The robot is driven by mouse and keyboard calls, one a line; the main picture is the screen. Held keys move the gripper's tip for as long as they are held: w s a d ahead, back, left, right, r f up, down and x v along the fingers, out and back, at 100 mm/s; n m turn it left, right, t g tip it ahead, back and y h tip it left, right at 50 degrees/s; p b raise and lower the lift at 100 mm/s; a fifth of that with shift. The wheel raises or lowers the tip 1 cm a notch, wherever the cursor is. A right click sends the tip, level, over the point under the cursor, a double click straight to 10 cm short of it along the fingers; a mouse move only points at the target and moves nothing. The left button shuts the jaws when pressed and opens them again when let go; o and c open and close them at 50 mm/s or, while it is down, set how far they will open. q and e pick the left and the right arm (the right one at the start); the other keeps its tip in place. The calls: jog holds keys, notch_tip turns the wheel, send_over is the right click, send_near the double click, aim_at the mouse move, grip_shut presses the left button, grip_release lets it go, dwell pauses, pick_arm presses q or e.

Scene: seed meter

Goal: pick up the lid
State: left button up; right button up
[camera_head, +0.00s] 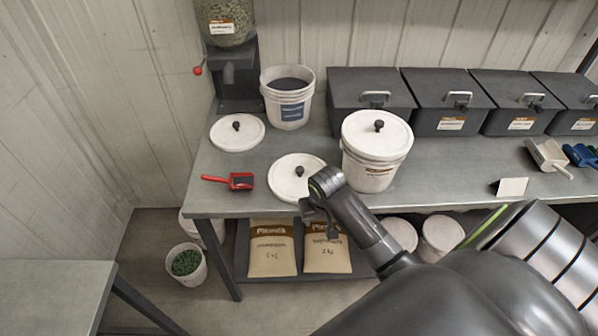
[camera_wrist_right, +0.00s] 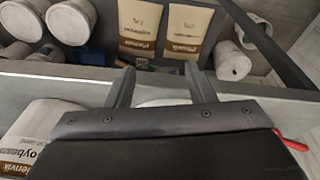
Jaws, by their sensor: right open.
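A round white lid (camera_head: 285,182) with a dark knob lies flat on the bench near its front edge. A second white lid (camera_head: 230,138) with a dark knob lies further back to the left. A third lid (camera_head: 362,132) sits on a white bucket (camera_head: 370,174). My right gripper (camera_head: 319,218) is at the right front side of the front lid and covers part of it. In the right wrist view the gripper (camera_wrist_right: 158,88) has its fingers apart with nothing held between them; a strip of white (camera_wrist_right: 165,102), likely the front lid, shows behind them. My left gripper is not in view.
An open white bucket (camera_head: 302,112) with dark contents stands behind the lids. A red scoop (camera_head: 241,181) lies left of the front lid. Dark bins (camera_head: 365,115) line the back. Bare bench lies right of the lidded bucket.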

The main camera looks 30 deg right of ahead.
jog(key=w+d+r+m+g, duration=0.1)
jog(key=w+r+m, duration=0.1)
jog(key=w+r, duration=0.65)
jog(key=w+d+r+m, duration=0.2)
jog(key=w+r+m, duration=0.1)
jog(key=w+r, duration=0.5)
jog(key=b, duration=0.6)
send_near(300, 169)
jog(key=f, duration=0.3)
jog(key=shift+w+a+f+p, duration=0.1)
jog(key=shift+w+f+p, duration=0.1)
jog(key=shift+w+p, duration=0.2)
jog(key=f, duration=0.2)
jog(key=d+f+p, duration=0.1)
jog(key=f, duration=0.1)
jog(key=shift+f, duration=0.15)
jog(key=shift+d+f, duration=0.1)
jog(key=shift+f, duration=0.6)
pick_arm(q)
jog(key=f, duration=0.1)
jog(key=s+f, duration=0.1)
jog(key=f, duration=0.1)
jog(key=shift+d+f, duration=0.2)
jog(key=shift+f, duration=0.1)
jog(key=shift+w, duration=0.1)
pick_arm(e)
jog(key=c, duration=1.1)
